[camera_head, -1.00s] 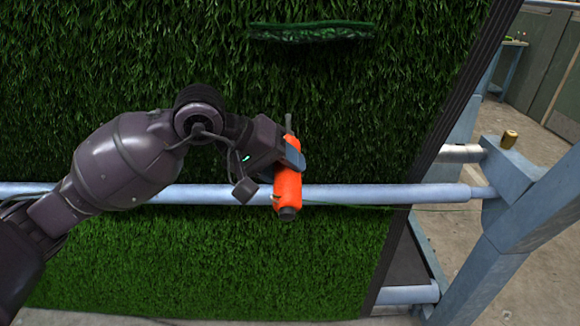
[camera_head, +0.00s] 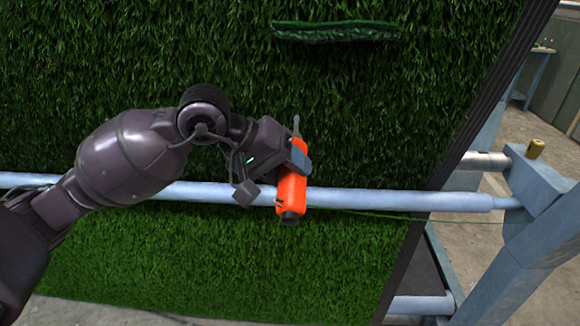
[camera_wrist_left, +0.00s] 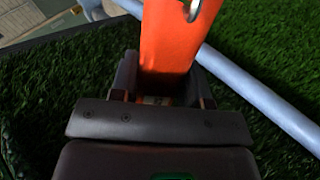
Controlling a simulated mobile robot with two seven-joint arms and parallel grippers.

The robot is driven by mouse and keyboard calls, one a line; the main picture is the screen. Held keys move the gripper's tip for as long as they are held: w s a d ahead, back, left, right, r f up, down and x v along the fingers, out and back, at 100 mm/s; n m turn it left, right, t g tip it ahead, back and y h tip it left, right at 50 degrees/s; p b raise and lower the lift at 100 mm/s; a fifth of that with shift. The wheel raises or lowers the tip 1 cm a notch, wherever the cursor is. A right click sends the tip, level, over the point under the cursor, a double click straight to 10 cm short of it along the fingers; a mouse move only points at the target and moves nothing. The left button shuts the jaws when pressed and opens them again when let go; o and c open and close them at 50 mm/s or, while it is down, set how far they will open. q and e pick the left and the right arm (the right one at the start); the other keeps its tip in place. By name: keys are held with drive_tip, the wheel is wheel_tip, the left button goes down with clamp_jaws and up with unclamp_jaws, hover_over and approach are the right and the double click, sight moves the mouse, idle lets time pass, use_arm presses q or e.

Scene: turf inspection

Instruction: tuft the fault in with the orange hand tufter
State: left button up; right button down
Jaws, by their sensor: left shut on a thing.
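My left gripper (camera_head: 297,160) is shut on the orange hand tufter (camera_head: 291,192), in front of the turf (camera_head: 190,255) near the blue-grey roller bar. The tufter's grey tip points up and its dark end points down. In the left wrist view the tufter (camera_wrist_left: 178,35) stands between the fingers (camera_wrist_left: 160,85). My right gripper is not in view.
The roller bar (camera_head: 400,200) crosses the turf and meets a blue frame (camera_head: 540,195) at the right. A small brass-coloured can (camera_head: 535,149) stands on the frame. A thin green strand (camera_head: 380,215) runs from near the tufter to the right. Open floor lies beyond the frame.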

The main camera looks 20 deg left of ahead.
sight(282, 207)
use_arm(q)
drive_tip(key=shift+s+d+f, duration=0.25)
drive_tip(key=shift+s, duration=0.45)
drive_tip(key=shift+s+d+f, duration=0.2)
drive_tip(key=shift+s, duration=0.45)
drive_tip(key=shift+s+d+f+b, duration=0.15)
drive_tip(key=shift+s+d+f, duration=0.05)
drive_tip(key=shift+s, duration=0.45)
drive_tip(key=shift+s+d+f+b, duration=0.1)
drive_tip(key=shift+s+d+f, duration=0.1)
drive_tip(key=shift+s, duration=0.5)
drive_tip(key=shift+s+d+f+b, duration=0.15)
drive_tip(key=shift+s+f, duration=0.05)
drive_tip(key=shift+s, duration=0.6)
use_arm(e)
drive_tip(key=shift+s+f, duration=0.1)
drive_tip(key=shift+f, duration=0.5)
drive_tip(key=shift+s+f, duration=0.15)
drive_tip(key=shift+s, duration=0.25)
